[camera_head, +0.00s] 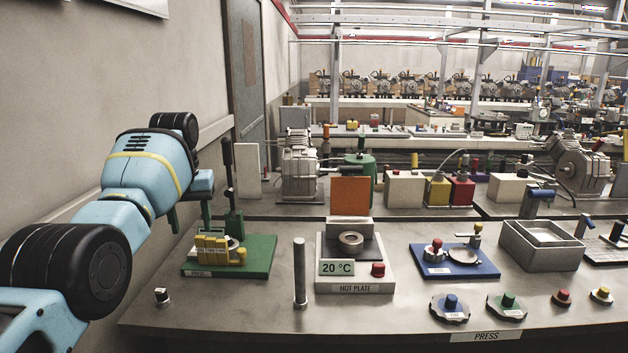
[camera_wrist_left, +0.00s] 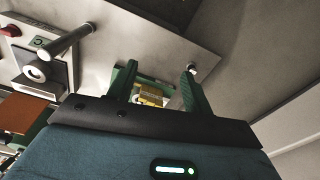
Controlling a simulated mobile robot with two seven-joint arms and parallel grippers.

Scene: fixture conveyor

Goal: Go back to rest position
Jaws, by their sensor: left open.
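My left gripper (camera_head: 190,224) is open and empty in the head view, with its green fingers pointing down. It is above and to the left of the green fixture board (camera_head: 258,258), apart from it. Yellow blocks (camera_head: 212,249) sit on that board. In the left wrist view the two fingers of my left gripper (camera_wrist_left: 157,76) stand well apart, and part of the yellow blocks (camera_wrist_left: 152,96) shows beyond them. The palm hides the rest of the board there. My right gripper is in neither view.
A metal post (camera_head: 300,275) stands beside the hot plate (camera_head: 355,287). A blue fixture board (camera_head: 470,268) and a grey tray (camera_head: 535,258) lie further right. A wall (camera_head: 60,90) runs behind my left arm. Bare bench lies around a small knob (camera_head: 161,296) at front left.

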